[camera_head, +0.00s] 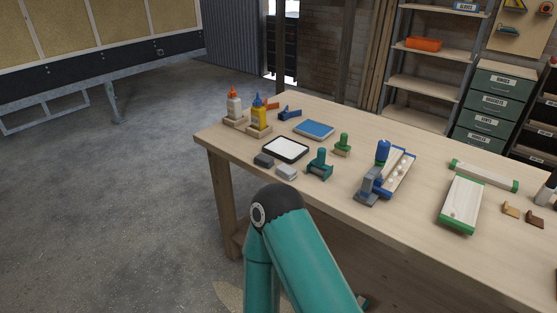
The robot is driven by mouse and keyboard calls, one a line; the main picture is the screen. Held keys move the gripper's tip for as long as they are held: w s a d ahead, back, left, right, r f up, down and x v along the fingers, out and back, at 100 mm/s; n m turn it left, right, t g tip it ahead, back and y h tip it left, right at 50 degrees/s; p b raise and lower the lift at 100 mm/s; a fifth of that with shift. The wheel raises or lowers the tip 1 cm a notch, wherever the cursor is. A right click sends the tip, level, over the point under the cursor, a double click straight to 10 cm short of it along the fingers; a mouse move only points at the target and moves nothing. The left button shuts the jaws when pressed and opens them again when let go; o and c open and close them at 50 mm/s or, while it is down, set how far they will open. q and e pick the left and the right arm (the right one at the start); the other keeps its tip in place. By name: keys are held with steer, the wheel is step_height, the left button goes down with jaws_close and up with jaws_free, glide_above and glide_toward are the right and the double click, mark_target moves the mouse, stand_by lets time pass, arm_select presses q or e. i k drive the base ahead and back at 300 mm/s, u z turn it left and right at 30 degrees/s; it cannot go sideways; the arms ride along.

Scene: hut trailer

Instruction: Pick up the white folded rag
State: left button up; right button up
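A small whitish-grey folded piece (287,173) lies on the wooden workbench (330,203), near its front left edge. It looks like the white folded rag, but it is too small to be sure. A similar dark grey piece (264,160) lies just left of it. One of my teal arms rises from the bottom of the view and bends at a black joint in front of the bench. Neither gripper can be seen, and nothing visible touches the whitish piece.
Behind the folded pieces lies a black-framed white tray (285,149). A teal stamp-like tool (320,165) stands to the right. Glue bottles (258,112) stand at the back left, and a blue pad (314,130) lies behind. Open concrete floor (130,200) is left of the bench.

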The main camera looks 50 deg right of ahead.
mark_target(288, 173)
steer(key=z, duration=0.45)
steer(key=i, duration=1.1)
steer(key=z, duration=0.65)
steer(key=k, duration=0.8)
steer(key=z, duration=0.2)
steer(key=i, duration=0.85)
steer(key=u, duration=0.1)
